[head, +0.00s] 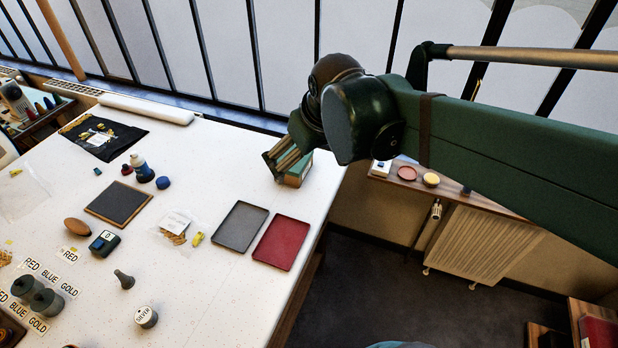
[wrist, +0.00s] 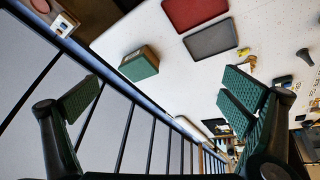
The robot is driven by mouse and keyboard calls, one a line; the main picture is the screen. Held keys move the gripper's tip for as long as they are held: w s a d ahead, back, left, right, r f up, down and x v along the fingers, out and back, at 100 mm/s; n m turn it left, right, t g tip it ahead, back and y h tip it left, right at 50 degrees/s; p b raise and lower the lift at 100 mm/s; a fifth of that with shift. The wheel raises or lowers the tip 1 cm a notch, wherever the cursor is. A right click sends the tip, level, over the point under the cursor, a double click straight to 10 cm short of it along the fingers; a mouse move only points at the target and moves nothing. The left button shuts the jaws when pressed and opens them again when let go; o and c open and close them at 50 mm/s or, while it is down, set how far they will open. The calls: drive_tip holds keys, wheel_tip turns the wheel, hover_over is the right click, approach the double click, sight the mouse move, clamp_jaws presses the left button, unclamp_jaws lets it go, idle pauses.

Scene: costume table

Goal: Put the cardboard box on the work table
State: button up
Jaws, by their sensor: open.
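The cardboard box, brown with a green top (wrist: 139,64), sits on the white work table (wrist: 185,85) close to its window-side edge in the wrist view. In the head view the box (head: 297,175) is at the table's far right corner, partly hidden by my gripper (head: 282,157). In the wrist view my gripper (wrist: 160,100) is open, its two fingers wide apart with nothing between them. The box lies beyond the fingertips, apart from both.
A grey tray (head: 240,227) and a red tray (head: 282,243) lie on the table in front of the box. A dark square board (head: 119,204), a bottle (head: 140,168) and small pots are further left. The window bars run close behind the table. A radiator (head: 483,243) stands right.

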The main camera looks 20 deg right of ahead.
drive_tip(key=s+a+f+m+t, duration=0.1)
drive_tip(key=s+f+m, duration=0.1)
drive_tip(key=s, duration=0.7)
drive_tip(key=shift+s+a+f+t, duration=0.2)
drive_tip(key=shift+s+f+t, duration=0.05)
drive_tip(key=shift+s+t, duration=0.15)
